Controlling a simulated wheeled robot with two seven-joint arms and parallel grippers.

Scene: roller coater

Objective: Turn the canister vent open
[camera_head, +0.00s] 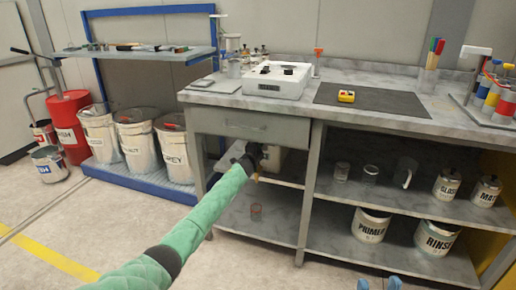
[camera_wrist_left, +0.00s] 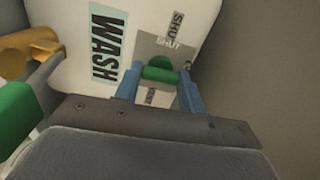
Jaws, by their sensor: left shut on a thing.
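The white canister (camera_wrist_left: 65,25) marked WASH fills the upper part of the left wrist view. In the head view the canister (camera_head: 270,158) shows as a cream shape on the shelf under the drawer, partly hidden by my arm. Its green vent knob (camera_wrist_left: 159,69) sits by a grey plate reading SHUT. My left gripper (camera_wrist_left: 160,88) is shut on the green knob, a blue finger on each side. In the head view my left gripper (camera_head: 256,153) is at the canister. Two blue fingertips of my right gripper (camera_head: 378,284) show apart at the bottom edge, with nothing visible between them.
A brass tap (camera_wrist_left: 30,48) with a green handle (camera_wrist_left: 15,110) is left of the knob. A drawer (camera_head: 240,125) is just above my left gripper. Cans marked PRIMER (camera_head: 370,225) and RINSE (camera_head: 436,237) stand right.

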